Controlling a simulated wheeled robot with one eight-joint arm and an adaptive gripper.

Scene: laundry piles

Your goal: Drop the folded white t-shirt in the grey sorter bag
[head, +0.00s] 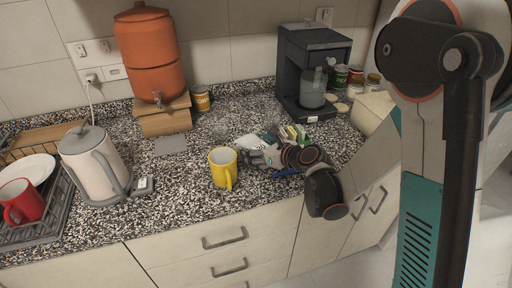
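No grey sorter bag shows in the head view, and I cannot make out a folded white t-shirt. A small whitish item (249,142) lies on the speckled counter beside my gripper, too small to identify. My gripper (259,158) is low over the counter, just right of a yellow mug (221,168). Its fingers are small and overlap the clutter behind, so I cannot tell whether they are open or shut, or whether they hold anything.
A coffee maker (301,75) and several cans stand at the back right. An orange dispenser (150,55) sits on a wooden stand (164,122). A kettle (92,160) and a dish rack (58,222) with a red mug (21,202) are left. Drawers (215,240) front the counter.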

